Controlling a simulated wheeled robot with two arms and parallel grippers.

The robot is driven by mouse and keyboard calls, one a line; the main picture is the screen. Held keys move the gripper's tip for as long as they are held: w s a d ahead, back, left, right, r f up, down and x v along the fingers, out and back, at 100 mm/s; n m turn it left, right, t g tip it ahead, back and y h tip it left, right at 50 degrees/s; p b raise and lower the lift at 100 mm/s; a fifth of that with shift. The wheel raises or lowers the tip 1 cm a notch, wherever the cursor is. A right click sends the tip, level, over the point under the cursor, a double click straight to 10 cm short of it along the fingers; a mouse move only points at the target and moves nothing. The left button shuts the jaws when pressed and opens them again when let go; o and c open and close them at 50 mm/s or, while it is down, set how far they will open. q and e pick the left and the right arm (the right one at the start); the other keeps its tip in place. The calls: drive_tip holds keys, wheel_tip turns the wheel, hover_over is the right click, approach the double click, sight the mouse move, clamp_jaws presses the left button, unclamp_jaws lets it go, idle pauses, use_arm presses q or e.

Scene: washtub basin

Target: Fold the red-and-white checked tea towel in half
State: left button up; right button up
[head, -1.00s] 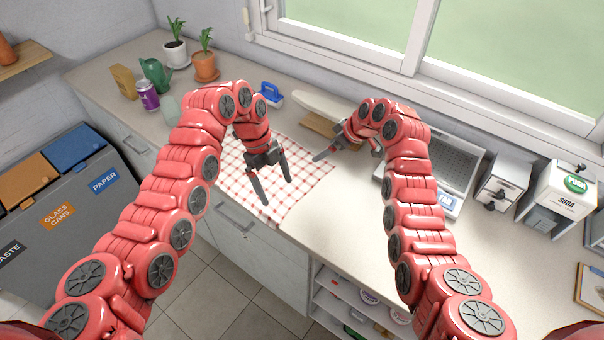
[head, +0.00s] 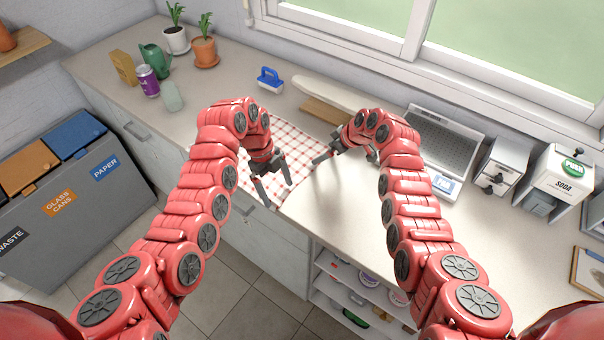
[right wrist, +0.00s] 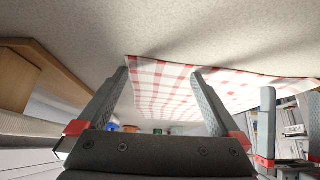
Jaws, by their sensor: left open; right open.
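The red-and-white checked tea towel (head: 292,138) lies spread on the counter by its front edge, partly hidden by my left arm and gripper. My left gripper (head: 277,192) is open and empty, pointing down over the towel's front part. In the right wrist view the towel (right wrist: 165,85) shows between and beyond the two spread fingers, with nothing held. Part of my left gripper (right wrist: 266,125) shows at the right there. Exact finger height above the cloth cannot be told.
A soda dispenser (head: 565,180) stands right. A can (head: 147,80) and potted plants stand left.

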use_arm(q)
drive_tip(key=shift+f, duration=0.35)
drive_tip(key=shift+c, duration=0.2)
use_arm(e)
drive_tip(key=shift+f, duration=0.1)
drive_tip(key=shift+c, duration=0.2)
